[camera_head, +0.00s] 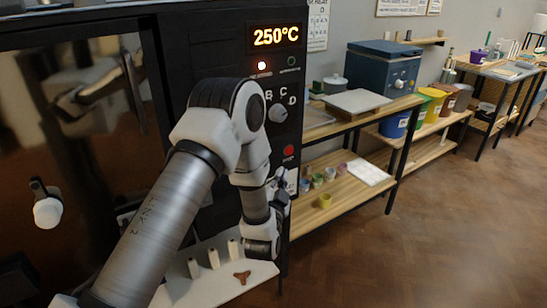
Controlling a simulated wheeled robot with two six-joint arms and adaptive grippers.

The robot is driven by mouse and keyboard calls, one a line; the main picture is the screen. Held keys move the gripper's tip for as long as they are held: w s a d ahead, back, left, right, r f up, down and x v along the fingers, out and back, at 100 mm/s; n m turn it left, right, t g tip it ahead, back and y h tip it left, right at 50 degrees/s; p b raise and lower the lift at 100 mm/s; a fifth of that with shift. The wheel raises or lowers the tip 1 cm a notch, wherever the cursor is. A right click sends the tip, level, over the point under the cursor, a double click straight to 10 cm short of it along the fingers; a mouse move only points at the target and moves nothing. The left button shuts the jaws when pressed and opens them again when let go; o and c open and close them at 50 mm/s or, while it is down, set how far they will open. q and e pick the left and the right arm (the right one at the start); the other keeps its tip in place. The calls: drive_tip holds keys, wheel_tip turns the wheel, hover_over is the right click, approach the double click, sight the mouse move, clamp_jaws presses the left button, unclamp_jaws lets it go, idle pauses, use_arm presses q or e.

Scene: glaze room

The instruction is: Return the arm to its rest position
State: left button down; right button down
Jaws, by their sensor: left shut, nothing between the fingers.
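My left arm comes in from the lower left, rises to a bend in front of the black kiln control panel (268,75), then folds down to the wrist. My left gripper (281,181) is small and partly hidden beside the wrist, close to the panel's lower right edge. It is shut and I see nothing held in it. My right gripper is not in view.
The kiln's dark glossy door (60,130) fills the left. A white shelf (205,290) with white posts (213,258) and a brown three-armed piece (242,277) lies below the wrist. A wooden bench (345,201) with small cups stands right. Floor at lower right is clear.

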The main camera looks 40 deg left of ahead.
use_arm(q)
drive_tip(key=s+d+f+m+g+h+p, duration=0.1)
drive_tip(key=s+d+f+g+h, duration=0.25)
drive_tip(key=s+f, duration=0.55)
drive_tip(key=s+d+f+m+g+h+p, duration=0.15)
drive_tip(key=s+d+f+g, duration=0.4)
drive_tip(key=f, duration=0.85)
drive_tip(key=s+d+f+n+g+h, duration=0.1)
drive_tip(key=s+f+n+g, duration=0.2)
drive_tip(key=s, duration=0.7)
drive_tip(key=s+d+f+n+g+h, duration=0.1)
drive_tip(key=s+d+f+n+g, duration=0.1)
drive_tip(key=s+g, duration=0.4)
drive_tip(key=s+n, duration=0.1)
drive_tip(key=s, duration=0.4)
drive_tip(key=shift+s+d+f+h, duration=0.2)
drive_tip(key=shift+s+f+h, duration=0.1)
drive_tip(key=shift+f, duration=0.1)
